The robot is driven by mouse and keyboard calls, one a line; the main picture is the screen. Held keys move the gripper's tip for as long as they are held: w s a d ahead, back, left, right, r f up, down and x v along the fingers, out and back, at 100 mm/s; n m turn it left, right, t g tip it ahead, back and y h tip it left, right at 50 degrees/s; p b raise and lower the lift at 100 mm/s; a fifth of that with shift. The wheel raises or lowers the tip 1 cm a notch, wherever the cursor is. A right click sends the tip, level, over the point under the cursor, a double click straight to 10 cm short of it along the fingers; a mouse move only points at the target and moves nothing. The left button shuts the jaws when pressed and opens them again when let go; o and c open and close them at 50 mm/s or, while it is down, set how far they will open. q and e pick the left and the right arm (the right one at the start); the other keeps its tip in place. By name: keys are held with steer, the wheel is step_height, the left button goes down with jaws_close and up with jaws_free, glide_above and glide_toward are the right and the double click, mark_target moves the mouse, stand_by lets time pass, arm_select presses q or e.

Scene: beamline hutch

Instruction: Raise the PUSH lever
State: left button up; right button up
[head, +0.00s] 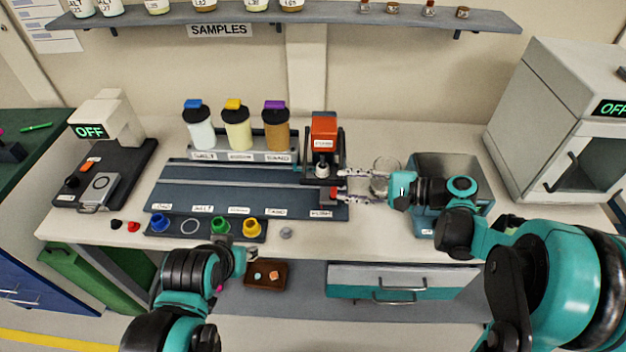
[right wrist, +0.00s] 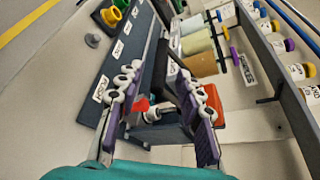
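A press-like station with an orange-red block (head: 324,126) and dark side posts stands at the right end of the blue-grey rail unit (head: 240,190). A small red-tipped piece (head: 333,192) shows low on its right side; it also shows in the right wrist view (right wrist: 141,105). In the right wrist view (right wrist: 163,98) the red-tipped piece lies between the spread fingers; contact is unclear. My left gripper (head: 242,262) hangs by the table's front edge, its fingers unclear.
Three capped bottles (head: 237,127) stand behind the rail. A clear glass vessel (head: 384,172) and a grey bin (head: 447,165) stand close to my right gripper and forearm. A sample shelf (head: 300,14) runs above.

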mark_target(328, 183)
steer(key=shift+w+a+f, duration=0.1)
steer(key=shift+w+a, duration=0.05)
steer(key=shift+a, duration=0.25)
steer(key=b+x, duration=0.2)
steer(key=x, duration=0.4)
steer(key=shift+a, duration=0.1)
steer(key=shift+w+a+f, duration=0.1)
steer(key=shift+w+a, duration=0.05)
steer(key=shift+a, duration=0.25)
steer(key=shift+c, duration=0.4)
jaws_close()
